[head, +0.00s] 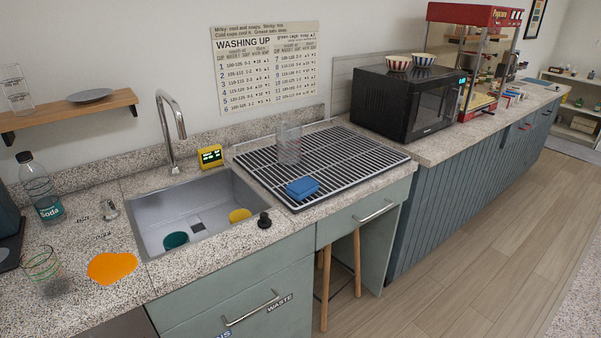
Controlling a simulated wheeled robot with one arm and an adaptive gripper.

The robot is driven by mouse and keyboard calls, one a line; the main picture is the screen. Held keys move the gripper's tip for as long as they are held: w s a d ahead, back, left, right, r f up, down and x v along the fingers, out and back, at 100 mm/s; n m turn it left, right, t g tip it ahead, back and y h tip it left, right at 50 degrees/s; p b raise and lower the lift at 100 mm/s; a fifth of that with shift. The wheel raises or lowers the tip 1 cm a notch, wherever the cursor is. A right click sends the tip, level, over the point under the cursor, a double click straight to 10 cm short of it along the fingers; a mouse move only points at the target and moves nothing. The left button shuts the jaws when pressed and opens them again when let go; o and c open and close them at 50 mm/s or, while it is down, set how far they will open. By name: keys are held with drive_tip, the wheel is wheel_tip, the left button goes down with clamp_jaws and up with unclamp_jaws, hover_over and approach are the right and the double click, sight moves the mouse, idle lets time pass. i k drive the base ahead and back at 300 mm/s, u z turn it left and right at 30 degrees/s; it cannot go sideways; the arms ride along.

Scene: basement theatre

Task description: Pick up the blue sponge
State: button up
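The blue sponge (302,187) lies on the dark wire drying rack (350,157), near the rack's front left corner, just right of the sink. It looks like a small flat block, and nothing covers it. My gripper is not in the head view.
A clear glass (289,144) stands on the rack behind the sponge. The sink (190,210) on the left holds a teal and a yellow item. A black stopper-like knob (264,220) sits at its front right rim. A microwave (410,95) stands right. Open floor lies in front.

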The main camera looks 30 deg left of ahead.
sight(299, 189)
drive_tip(key=u, duration=0.65)
drive_tip(key=i, duration=1.05)
drive_tip(key=u, duration=1.25)
drive_tip(key=i, duration=0.4)
drive_tip(key=u, duration=0.4)
